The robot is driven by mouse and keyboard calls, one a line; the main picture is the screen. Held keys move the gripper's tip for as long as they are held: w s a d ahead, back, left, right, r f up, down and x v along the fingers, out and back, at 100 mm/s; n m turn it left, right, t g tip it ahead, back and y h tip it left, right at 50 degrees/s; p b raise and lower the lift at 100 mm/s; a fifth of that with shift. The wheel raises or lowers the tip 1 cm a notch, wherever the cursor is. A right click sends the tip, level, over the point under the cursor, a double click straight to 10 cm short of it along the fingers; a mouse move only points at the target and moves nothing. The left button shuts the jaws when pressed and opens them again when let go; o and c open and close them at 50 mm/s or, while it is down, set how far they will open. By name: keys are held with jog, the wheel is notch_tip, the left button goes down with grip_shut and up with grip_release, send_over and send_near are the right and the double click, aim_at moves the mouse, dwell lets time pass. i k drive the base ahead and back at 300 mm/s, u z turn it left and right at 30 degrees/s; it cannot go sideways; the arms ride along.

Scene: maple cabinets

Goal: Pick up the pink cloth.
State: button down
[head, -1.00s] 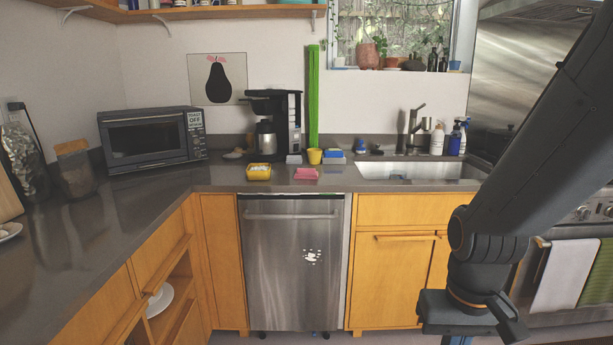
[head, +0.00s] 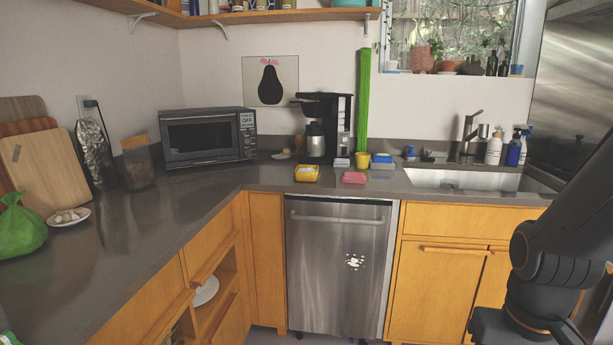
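The pink cloth (head: 354,177) lies flat on the dark counter, near its front edge above the dishwasher. It is right of a yellow container and in front of the coffee maker. My arm shows at the lower right of the head view, low in front of the sink cabinets and well apart from the cloth. My gripper is out of the frame, so its fingers cannot be seen.
A yellow container (head: 306,173), a coffee maker (head: 322,127) and a yellow cup (head: 362,160) stand near the cloth. The sink (head: 470,181) is to the right, the toaster oven (head: 208,136) to the left. The dishwasher (head: 338,262) is below. The left counter has bare room.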

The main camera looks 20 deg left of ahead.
aim_at(350, 178)
jog(key=u, duration=0.2)
jog(key=i, duration=2.05)
jog(key=z, duration=0.1)
